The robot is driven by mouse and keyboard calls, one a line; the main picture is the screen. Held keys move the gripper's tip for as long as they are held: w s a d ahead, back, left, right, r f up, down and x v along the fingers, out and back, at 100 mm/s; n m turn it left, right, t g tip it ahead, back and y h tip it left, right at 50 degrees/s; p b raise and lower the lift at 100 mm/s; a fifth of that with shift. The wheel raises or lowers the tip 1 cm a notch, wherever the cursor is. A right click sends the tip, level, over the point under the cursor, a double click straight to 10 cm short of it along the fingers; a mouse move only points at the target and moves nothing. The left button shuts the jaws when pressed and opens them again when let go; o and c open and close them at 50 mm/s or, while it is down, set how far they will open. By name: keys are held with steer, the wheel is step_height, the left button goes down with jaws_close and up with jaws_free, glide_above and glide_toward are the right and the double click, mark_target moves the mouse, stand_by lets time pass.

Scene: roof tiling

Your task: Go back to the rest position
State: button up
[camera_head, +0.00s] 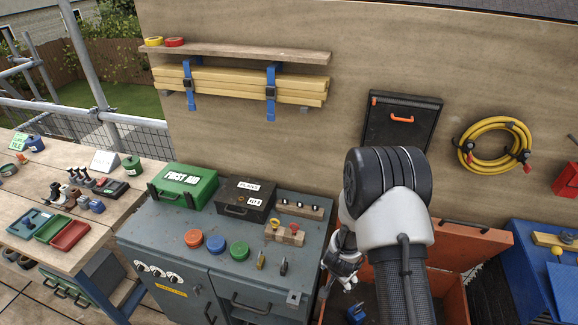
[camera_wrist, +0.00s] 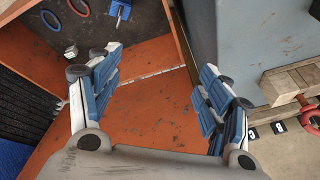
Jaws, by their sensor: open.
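My gripper (camera_head: 345,270) hangs at the end of my arm, between the grey workbench and the orange metal box (camera_head: 455,245). In the wrist view my gripper (camera_wrist: 158,82) has its two blue-and-white fingers spread wide, with nothing between them. The worn orange surface of the box (camera_wrist: 140,125) shows behind and between the fingers. A small blue item (camera_head: 357,312) lies in the box, and a blue piece also shows at the top of the wrist view (camera_wrist: 119,12). My arm hides part of the box in the head view.
The grey workbench (camera_head: 165,235) carries a green first aid case (camera_head: 185,187), a dark case (camera_head: 245,200), coloured round lids and wooden blocks. A black case (camera_head: 402,122) and a yellow hose (camera_head: 493,145) hang on the wall. A blue box (camera_head: 540,275) stands right.

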steer(key=s+a+r+n+y+b, duration=0.1)
steer(key=s+a+r+n+b, duration=0.15)
steer(key=r, duration=0.95)
steer(key=s+a+r+n+y+b, duration=0.1)
steer(key=s+a+r+n+y, duration=0.15)
steer(key=r, duration=0.95)
steer(key=s+d+r+n+b, duration=0.1)
steer(key=s+r, duration=0.1)
steer(key=s, duration=0.6)
steer(key=s+d+r+n+h+b, duration=0.1)
steer(key=s+r+n, duration=0.1)
steer(key=s, duration=0.5)
steer(key=s+d+r+n+h+b, duration=0.1)
steer(key=s+r, duration=0.3)
steer(key=s, duration=0.4)
steer(key=shift+s+d+n, duration=0.3)
steer(key=shift+s+n, duration=0.05)
steer(key=shift+n, duration=0.05)
steer(key=shift+c, duration=0.3)
